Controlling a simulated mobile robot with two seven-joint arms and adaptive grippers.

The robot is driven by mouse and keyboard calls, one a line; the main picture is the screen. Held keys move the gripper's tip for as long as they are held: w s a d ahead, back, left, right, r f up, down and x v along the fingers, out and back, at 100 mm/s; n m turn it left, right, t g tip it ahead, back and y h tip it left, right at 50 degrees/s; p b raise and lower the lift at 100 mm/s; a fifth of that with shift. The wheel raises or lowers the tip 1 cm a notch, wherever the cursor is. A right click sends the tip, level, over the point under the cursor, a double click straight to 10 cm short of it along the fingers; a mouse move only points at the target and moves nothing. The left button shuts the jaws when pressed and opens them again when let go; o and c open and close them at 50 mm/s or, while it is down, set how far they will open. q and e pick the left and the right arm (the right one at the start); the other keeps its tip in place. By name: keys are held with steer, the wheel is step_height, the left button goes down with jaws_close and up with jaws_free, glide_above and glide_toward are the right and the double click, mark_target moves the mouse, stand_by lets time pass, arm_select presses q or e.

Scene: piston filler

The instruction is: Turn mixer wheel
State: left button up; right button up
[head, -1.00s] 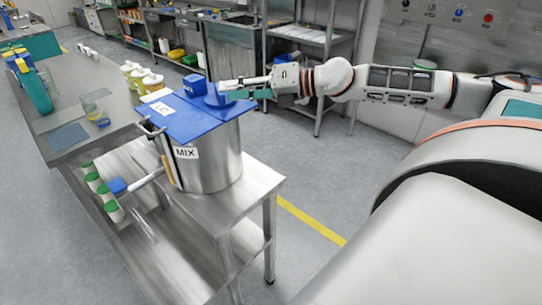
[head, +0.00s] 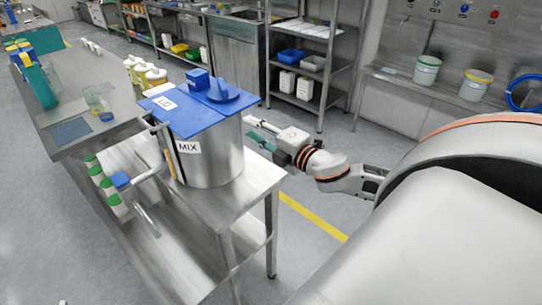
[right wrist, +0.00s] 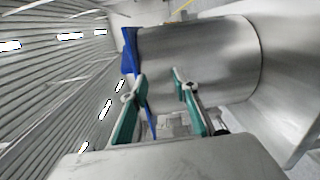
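The mixer pot (head: 215,162) is a steel cylinder labelled MIX on a steel stand. Its blue lid (head: 185,122) bears a LID label and a round blue knob (head: 222,92), perhaps the wheel. A lever with a blue end (head: 121,181) sticks out at the pot's lower left. My right gripper (head: 254,131) is open and empty, to the right of the pot below lid height. In the right wrist view, its two teal fingers (right wrist: 160,88) are spread apart before the pot's steel wall (right wrist: 200,60) and the blue lid (right wrist: 133,58). My left gripper is out of view.
A steel table (head: 80,140) runs along the left, with yellow-capped bottles (head: 140,76) behind the pot. Green-and-white containers (head: 103,183) stand on a lower level. A shelf (head: 305,70) stands at the back.

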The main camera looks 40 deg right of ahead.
steer(key=s+a+f+m+g+h, duration=0.1)
steer(key=s+f+m+g+h, duration=0.1)
steer(key=s+f+m, duration=0.2)
steer(key=s+a+f+m+g+h, duration=0.1)
steer(key=s+f+m, duration=0.3)
steer(key=f, duration=0.6)
steer(key=shift+s+f+g+h, duration=0.15)
steer(key=shift+s+g+h, duration=0.45)
steer(key=shift+g, duration=0.2)
steer(key=shift+w, duration=0.1)
